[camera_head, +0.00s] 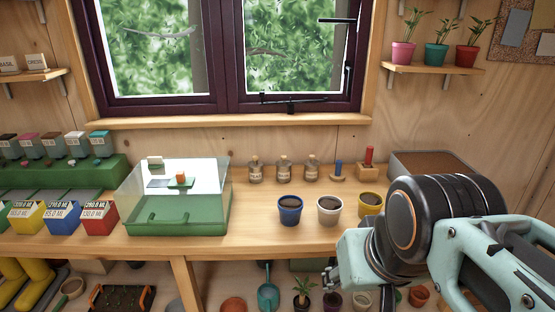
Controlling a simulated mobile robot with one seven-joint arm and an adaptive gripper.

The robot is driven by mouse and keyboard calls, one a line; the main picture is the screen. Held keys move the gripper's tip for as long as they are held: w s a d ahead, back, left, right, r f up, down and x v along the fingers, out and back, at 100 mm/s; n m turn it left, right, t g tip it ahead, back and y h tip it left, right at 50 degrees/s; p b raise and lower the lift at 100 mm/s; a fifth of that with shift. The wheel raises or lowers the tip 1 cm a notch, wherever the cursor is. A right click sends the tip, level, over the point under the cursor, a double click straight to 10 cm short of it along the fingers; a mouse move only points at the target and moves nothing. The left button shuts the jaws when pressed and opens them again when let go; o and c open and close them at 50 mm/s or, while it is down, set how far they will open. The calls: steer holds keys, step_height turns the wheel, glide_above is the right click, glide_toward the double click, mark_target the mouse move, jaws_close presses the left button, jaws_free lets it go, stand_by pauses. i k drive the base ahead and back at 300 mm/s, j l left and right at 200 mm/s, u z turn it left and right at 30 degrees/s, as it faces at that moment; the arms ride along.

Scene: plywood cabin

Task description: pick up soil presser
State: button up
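Two small tools stand at the back of the wooden bench, right of the glass bottles. One has a round wooden base and a blue upright handle (338,169). The other is a wooden block with a red upright piece (368,157). Either may be the soil presser; I cannot tell which for sure. My gripper (331,278) is at the lower right, in front of the bench edge and nearer than both tools, touching neither. My arm hides most of it, so its fingers do not show clearly.
Blue (290,218), white (329,217) and yellow (370,212) soil pots stand in front of the tools. A soil-filled tray (399,156) is behind my arm. A clear-lidded green box (176,222) stands left. Bench space between box and blue pot is clear.

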mark_target(338, 176)
steer(key=l+z, duration=0.15)
steer(key=z, duration=0.35)
steer(key=i+l+u, duration=0.1)
steer(key=i+l, duration=0.25)
steer(key=i, duration=0.25)
steer(key=i+l, duration=0.4)
steer(key=i, duration=0.15)
steer(key=i+l+z, duration=0.1)
steer(key=i+l, duration=0.1)
steer(key=i, duration=0.1)
